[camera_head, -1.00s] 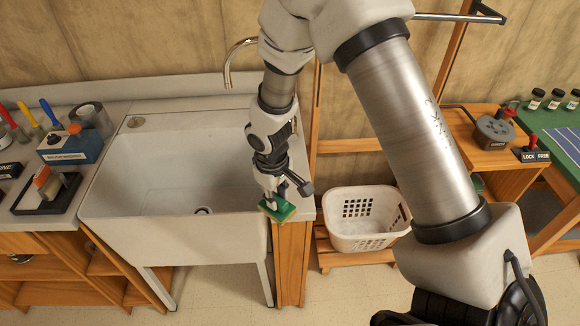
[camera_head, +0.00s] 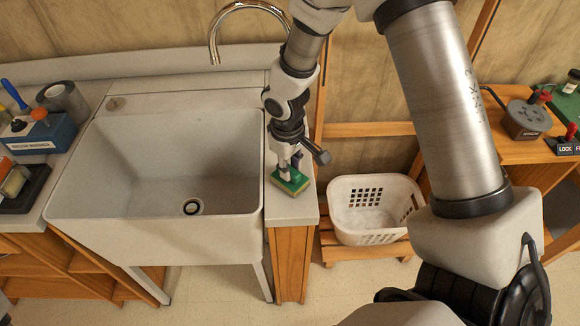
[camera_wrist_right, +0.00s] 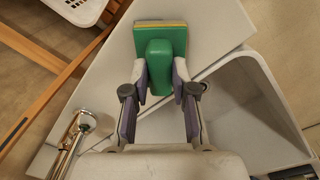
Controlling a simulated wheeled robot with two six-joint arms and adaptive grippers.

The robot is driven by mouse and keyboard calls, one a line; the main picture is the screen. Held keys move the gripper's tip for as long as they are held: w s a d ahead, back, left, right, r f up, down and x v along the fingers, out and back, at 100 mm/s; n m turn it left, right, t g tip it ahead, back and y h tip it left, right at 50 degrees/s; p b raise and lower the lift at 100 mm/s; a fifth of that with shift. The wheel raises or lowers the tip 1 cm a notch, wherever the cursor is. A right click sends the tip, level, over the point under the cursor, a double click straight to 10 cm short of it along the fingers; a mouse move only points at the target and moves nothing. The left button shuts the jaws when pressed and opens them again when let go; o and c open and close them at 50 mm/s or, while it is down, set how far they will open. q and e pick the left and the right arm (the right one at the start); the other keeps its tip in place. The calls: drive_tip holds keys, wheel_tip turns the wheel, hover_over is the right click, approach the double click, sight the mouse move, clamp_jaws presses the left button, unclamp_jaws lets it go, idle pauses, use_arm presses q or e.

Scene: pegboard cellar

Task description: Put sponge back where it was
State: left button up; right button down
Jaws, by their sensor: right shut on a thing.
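The sponge (camera_head: 291,180) is a green block with a yellowish layer on its underside. It is at the narrow counter strip (camera_head: 297,212) right of the sink. My right gripper (camera_head: 290,168) is shut on it from above. In the right wrist view the green sponge (camera_wrist_right: 161,30) has a raised green grip, and the fingers of my right gripper (camera_wrist_right: 160,80) close on both sides of that grip. I cannot tell whether the sponge touches the counter. My left gripper is not in view.
The white sink (camera_head: 165,215) with a curved faucet (camera_head: 214,45) is left of the sponge. A white basket (camera_head: 345,232) stands low to the right. A black tray (camera_head: 40,178) and a blue box (camera_head: 55,138) sit on the left counter.

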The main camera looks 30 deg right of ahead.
drive_tip(key=c, duration=1.2)
unclamp_jaws()
drive_tip(key=shift+s+f, duration=0.1)
drive_tip(key=shift+o, duration=1.3)
drive_tip(key=shift+a, duration=0.1)
drive_tip(key=shift+r, duration=0.3)
wheel_tip(320, 180, up, 12)
drive_tip(key=shift+a+f, duration=0.15)
drive_tip(key=shift+a, duration=0.25)
